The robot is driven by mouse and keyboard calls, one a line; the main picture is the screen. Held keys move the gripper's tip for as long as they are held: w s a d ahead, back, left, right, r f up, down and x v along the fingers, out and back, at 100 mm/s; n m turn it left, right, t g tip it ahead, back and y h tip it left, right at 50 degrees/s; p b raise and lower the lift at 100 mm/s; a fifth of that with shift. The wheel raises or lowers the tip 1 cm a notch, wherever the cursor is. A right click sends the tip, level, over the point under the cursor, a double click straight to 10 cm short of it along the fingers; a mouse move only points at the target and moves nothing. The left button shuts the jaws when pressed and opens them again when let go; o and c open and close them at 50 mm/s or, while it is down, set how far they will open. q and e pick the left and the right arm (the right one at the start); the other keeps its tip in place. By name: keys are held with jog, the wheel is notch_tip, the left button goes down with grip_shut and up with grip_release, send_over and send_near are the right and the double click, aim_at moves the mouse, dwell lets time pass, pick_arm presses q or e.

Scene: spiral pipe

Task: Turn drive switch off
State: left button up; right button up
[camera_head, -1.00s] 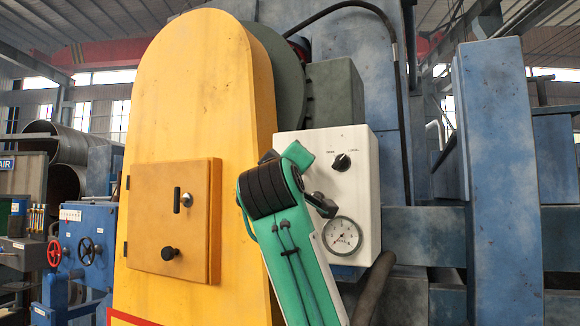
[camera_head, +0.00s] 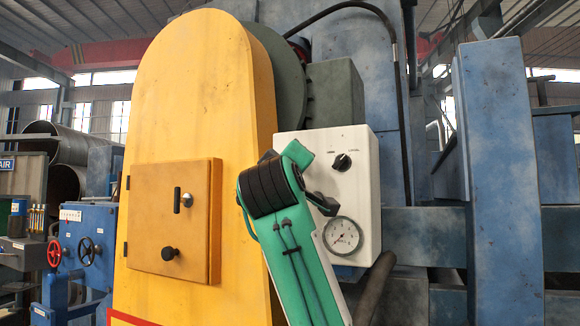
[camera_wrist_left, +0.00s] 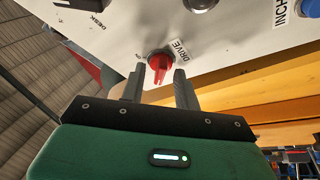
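The drive switch (camera_wrist_left: 160,64) is a red rotary knob labelled DRIVE on a white panel in the left wrist view. My left gripper (camera_wrist_left: 159,74) is open, with its two grey fingertips on either side of the knob and a visible gap on each side. I cannot tell whether either finger touches it. In the head view my green left arm covers part of the white control box (camera_head: 361,190) and hides the red switch and my left fingertips. My right gripper is in neither view.
The box carries a black selector knob (camera_head: 342,162) and a round gauge (camera_head: 342,235). A blue button (camera_wrist_left: 283,5) labelled INCH is near the drive switch. A yellow cover (camera_head: 200,100) with a door (camera_head: 168,220) stands left of the box, and a blue post (camera_head: 500,190) at right.

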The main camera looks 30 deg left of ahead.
pick_arm(q)
jog(key=b+v, duration=0.6)
jog(key=v, duration=0.7)
jog(key=shift+s+f, duration=0.15)
jog(key=shift+s, duration=0.05)
jog(key=shift+d, duration=0.1)
